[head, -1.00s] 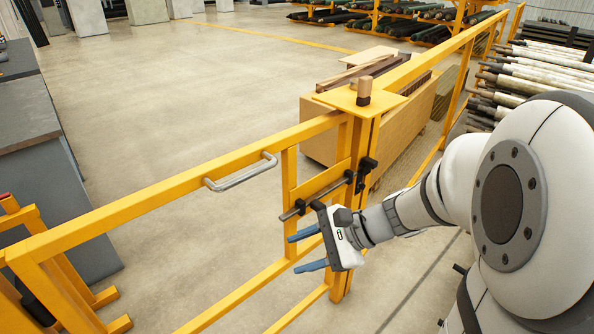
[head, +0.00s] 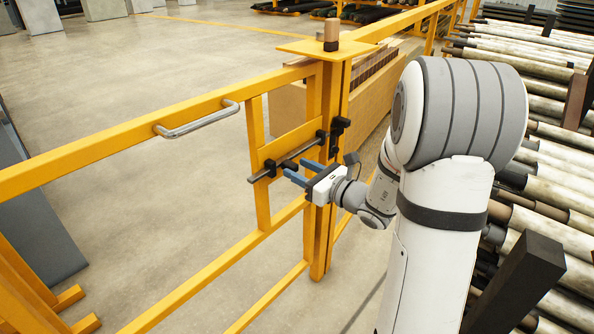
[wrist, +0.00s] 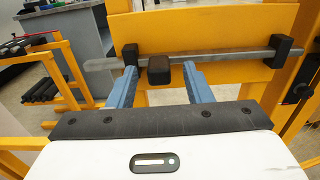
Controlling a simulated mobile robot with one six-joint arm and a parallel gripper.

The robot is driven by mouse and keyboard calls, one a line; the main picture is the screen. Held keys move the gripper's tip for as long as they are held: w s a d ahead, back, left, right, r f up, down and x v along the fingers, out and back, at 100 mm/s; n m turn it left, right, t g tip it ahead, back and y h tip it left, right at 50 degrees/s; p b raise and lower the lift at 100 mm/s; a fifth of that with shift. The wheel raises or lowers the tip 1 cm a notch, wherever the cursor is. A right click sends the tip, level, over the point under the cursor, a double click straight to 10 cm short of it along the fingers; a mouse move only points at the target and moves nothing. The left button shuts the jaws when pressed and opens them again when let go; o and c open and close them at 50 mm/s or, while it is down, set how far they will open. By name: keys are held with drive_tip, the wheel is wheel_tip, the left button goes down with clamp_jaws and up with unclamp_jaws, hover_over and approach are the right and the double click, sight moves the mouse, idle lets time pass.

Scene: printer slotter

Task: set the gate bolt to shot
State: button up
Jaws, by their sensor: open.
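The gate bolt (head: 292,158) is a grey bar lying across a yellow plate on the gate. In the wrist view the bar (wrist: 215,57) runs through a left black guide (wrist: 130,55) and a right black guide (wrist: 287,50). It sticks out well left of the left guide and only slightly past the right one. A black keeper (head: 340,126) is on the post. My gripper (head: 301,172) is open in front of the bolt. In the wrist view the bolt's black knob (wrist: 158,70) sits between the fingertips, with gaps on both sides.
The yellow post (head: 330,85) carries a wooden-topped cap (head: 331,35). A metal pull handle (head: 198,122) is on the gate's top rail, left of the bolt. Racked pipes (head: 540,135) are close on the right. Open floor (head: 150,70) is beyond the gate.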

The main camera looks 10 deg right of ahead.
drive_tip(key=shift+x, duration=0.9)
drive_tip(key=shift+s, duration=0.1)
drive_tip(key=shift+c, duration=0.5)
clamp_jaws()
